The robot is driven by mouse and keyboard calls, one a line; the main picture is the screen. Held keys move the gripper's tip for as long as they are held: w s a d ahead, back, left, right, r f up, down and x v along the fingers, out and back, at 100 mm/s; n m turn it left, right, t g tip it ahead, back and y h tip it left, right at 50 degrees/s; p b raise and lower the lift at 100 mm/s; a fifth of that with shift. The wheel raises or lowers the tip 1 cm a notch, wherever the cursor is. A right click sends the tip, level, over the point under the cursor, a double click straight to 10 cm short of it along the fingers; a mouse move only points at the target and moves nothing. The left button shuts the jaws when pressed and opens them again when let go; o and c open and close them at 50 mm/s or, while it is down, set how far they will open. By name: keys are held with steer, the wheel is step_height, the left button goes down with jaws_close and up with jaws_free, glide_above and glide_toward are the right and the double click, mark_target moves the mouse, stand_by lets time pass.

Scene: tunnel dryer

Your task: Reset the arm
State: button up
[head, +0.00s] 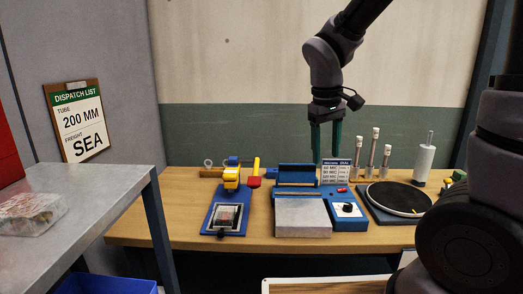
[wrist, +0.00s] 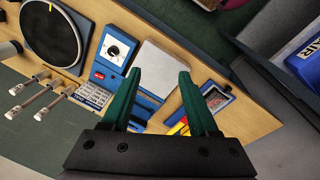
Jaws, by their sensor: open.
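My gripper (head: 326,142) hangs from my arm above the back of the wooden bench, with its green fingers pointing down. In the wrist view my gripper (wrist: 158,88) has its two green fingers spread apart with nothing between them. In the head view the fingertips are just above and behind the blue sealing machine (head: 348,222), near the small white chart (head: 336,172). The sealing machine's dial face (wrist: 116,50) also shows in the wrist view. I cannot tell the exact gap between the fingers and the machine.
The bench holds a blue stand with a yellow lever (head: 231,180), several capped tubes (head: 372,148), a black turntable (head: 398,198) and a white roll (head: 424,162). A grey table (head: 95,185) with a clear bag (head: 30,212) stands left. A dispatch list (head: 80,120) hangs on the wall.

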steer(key=s+d+r+m+t+y, duration=0.1)
steer(key=s+d+r+m+t, duration=0.2)
steer(key=r, duration=0.4)
steer(key=s+d+r+m+t+y, duration=0.2)
steer(key=s+d+r+m+t, duration=0.1)
steer(key=s+d+r+m, duration=0.1)
step_height(320, 180, up, 3)
steer(key=shift+d+r+m, duration=0.1)
steer(key=shift+d+m, duration=0.8)
steer(key=shift+m, duration=0.2)
